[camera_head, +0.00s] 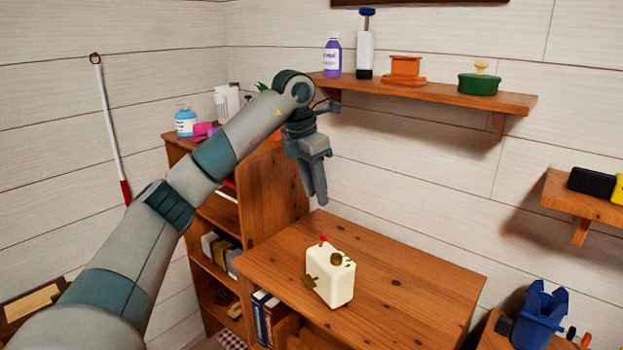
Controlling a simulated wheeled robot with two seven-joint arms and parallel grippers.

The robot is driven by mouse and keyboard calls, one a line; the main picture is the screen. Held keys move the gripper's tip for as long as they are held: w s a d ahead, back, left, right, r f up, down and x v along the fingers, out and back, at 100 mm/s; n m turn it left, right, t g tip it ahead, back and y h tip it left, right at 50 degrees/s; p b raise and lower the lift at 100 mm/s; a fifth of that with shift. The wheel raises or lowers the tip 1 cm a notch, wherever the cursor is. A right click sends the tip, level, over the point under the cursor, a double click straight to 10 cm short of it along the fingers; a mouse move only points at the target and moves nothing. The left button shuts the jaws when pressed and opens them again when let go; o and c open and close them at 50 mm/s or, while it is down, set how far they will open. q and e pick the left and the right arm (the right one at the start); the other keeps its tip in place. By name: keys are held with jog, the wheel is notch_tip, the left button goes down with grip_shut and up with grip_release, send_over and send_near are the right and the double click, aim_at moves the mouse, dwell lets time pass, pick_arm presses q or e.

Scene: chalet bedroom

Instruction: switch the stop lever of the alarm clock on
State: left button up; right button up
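The alarm clock (329,279) is a small cream box standing on the wooden desk (400,270). A small red piece (323,240) sticks up at its top left, and brown-gold parts show on its top and left side. I cannot tell which part is the stop lever. My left gripper (319,200) hangs above and behind the clock, pointing down and apart from it. Its fingers look close together and nothing shows between them, but I cannot tell whether they are shut. My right gripper is not in view.
A wall shelf (430,93) above the desk holds a purple bottle (332,56) and a green pot (479,82). A bookcase (262,190) stands behind my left arm. A blue container (540,315) is at the lower right. The desk around the clock is clear.

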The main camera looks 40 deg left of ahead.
pick_arm(q)
jog(key=v, duration=0.4)
jog(key=shift+s+r, duration=0.1)
jog(key=shift+r, duration=0.2)
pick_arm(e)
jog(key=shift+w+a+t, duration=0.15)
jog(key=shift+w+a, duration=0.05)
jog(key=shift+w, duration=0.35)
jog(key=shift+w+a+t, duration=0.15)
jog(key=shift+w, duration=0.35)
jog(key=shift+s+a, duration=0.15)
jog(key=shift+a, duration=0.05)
